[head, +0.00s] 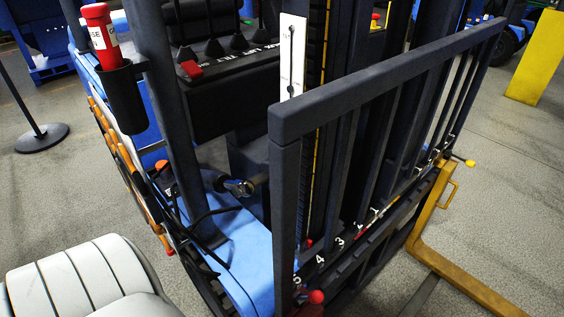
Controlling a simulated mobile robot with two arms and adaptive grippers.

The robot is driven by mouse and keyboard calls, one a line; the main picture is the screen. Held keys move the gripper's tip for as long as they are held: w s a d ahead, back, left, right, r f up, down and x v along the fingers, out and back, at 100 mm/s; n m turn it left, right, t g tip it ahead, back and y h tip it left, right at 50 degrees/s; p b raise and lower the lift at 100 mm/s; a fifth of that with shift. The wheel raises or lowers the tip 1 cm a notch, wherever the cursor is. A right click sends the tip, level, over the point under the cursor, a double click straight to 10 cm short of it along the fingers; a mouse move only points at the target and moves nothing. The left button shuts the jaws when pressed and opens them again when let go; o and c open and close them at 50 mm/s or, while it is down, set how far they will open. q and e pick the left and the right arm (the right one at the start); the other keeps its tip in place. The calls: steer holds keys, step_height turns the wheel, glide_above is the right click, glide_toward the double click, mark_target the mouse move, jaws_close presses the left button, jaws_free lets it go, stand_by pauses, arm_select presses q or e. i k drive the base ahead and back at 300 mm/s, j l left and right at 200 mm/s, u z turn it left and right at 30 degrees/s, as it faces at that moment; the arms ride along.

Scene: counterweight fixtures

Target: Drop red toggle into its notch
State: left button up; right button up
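A red knob (316,297), which looks like the red toggle, is at the near left end of the dark fork carriage bar (368,242) of a blue forklift. White numbers, with 5, 4 and 3 readable, run along this bar beside small notch marks. The frame's upright partly hides this area, and I cannot tell whether the red knob is seated in a notch. A yellow knob (469,163) is at the bar's far right end. Neither of my grippers shows in the head view.
A dark load guard (390,78) rises over the carriage and blocks the way from behind. A yellow fork (433,217) extends right. Open floor lies right.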

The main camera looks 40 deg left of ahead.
mark_target(315, 297)
steer(key=j+u, duration=0.1)
steer(key=u, duration=0.7)
